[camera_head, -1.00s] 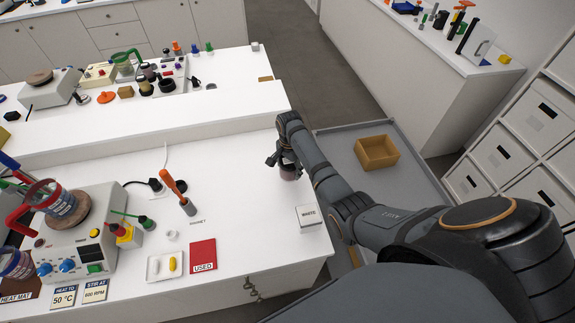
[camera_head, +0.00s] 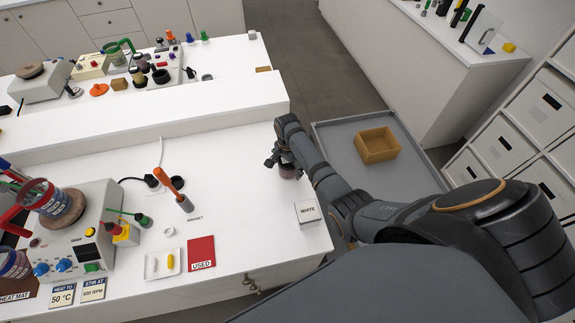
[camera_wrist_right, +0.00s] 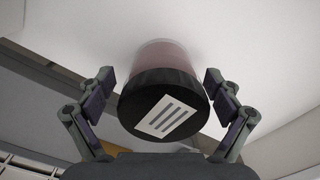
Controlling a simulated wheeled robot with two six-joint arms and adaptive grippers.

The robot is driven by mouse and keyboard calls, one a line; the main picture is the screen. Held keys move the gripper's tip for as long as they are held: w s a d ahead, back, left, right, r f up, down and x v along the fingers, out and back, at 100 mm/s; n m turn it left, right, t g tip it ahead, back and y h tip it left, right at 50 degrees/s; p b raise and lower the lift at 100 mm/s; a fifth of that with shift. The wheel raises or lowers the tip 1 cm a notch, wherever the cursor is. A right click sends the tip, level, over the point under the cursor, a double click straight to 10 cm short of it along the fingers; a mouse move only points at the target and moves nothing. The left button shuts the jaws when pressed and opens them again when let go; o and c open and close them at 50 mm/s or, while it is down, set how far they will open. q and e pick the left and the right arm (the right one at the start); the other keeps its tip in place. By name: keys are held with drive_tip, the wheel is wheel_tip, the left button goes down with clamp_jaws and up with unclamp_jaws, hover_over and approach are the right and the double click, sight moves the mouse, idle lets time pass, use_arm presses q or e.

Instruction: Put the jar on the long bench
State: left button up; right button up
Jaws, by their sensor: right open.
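The jar (camera_wrist_right: 163,98) has a black lid with a white striped label and a pinkish body. It stands on the white bench (camera_head: 235,225), near its right edge. In the head view the jar (camera_head: 288,172) is partly hidden under my right gripper (camera_head: 282,158). In the right wrist view the right gripper (camera_wrist_right: 162,105) is open, with one finger on each side of the jar and gaps showing between the pads and the lid. My left gripper is not in view.
A white box marked WHITE (camera_head: 308,212) stands near the jar. A red USED card (camera_head: 201,252), an orange-handled tool (camera_head: 179,194) and a hotplate (camera_head: 85,228) are further left. A grey cart (camera_head: 415,178) with a tan bin (camera_head: 377,145) stands right of the bench.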

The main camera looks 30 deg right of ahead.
wheel_tip(320, 180, up, 4)
drive_tip(key=shift+r+b, duration=0.25)
drive_tip(key=shift+b, duration=0.25)
wheel_tip(320, 180, up, 8)
drive_tip(key=shift+f+b, duration=0.2)
drive_tip(key=shift+b, duration=0.45)
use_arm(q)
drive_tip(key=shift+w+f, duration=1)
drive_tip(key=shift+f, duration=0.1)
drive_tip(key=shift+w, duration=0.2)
